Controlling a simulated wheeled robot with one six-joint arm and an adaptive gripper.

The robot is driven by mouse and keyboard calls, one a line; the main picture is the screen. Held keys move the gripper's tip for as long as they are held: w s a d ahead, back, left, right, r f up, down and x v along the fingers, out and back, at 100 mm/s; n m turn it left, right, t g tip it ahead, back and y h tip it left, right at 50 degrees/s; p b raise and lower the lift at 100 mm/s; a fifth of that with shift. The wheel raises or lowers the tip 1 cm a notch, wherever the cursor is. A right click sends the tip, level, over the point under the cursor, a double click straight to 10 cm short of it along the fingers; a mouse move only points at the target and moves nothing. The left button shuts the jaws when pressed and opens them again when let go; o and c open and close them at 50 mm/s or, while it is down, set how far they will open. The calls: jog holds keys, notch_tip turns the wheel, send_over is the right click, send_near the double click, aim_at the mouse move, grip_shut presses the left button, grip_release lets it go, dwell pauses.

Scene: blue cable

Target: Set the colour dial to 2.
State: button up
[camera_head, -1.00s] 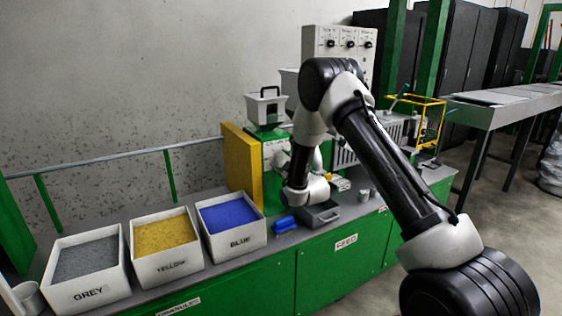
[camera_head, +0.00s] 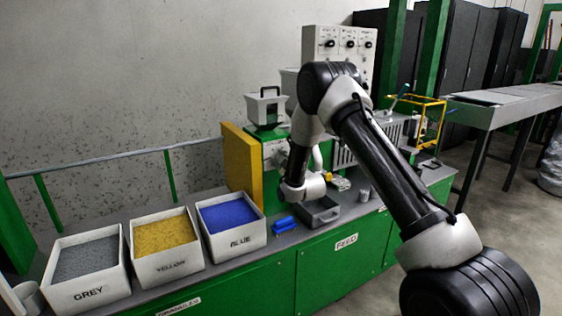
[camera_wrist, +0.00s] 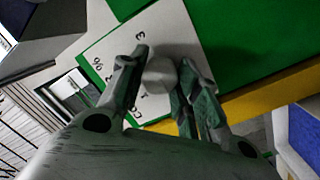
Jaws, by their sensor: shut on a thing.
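The colour dial (camera_wrist: 160,74) is a round grey knob on a white plate (camera_wrist: 108,45) with black numerals and partly covered lettering. It shows in the wrist view, fixed to a green machine face. My gripper (camera_wrist: 158,78) has one finger on each side of the knob and is shut on it. I cannot read which number the dial points to. In the head view the white plate (camera_head: 273,150) shows in part on the green machine, and my arm hides the knob and fingers.
Grey (camera_head: 88,256), yellow (camera_head: 165,234) and blue (camera_head: 228,214) granule bins stand at the left. A blue scoop (camera_head: 284,224) and a grey tray (camera_head: 325,211) lie on the bench. A yellow panel (camera_head: 240,165) stands beside the machine. A control box with several knobs (camera_head: 340,43) is above.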

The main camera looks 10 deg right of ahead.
jog(key=shift+m, duration=0.3)
jog(key=m, duration=0.5)
jog(key=shift+m+g, duration=0.3)
jog(key=m, duration=0.3)
jog(key=shift+d+r+g, duration=0.1)
jog(key=shift+g, duration=0.2)
jog(key=m, duration=0.3)
jog(key=shift+m+y, duration=0.3)
jog(key=shift+y, duration=0.1)
jog(key=m, duration=0.5)
jog(key=shift+d+g+y, duration=0.15)
jog(key=shift+g+y, duration=0.15)
jog(key=shift+y, duration=0.1)
jog(key=shift+m+y, duration=0.3)
jog(key=shift+m, duration=1.7)
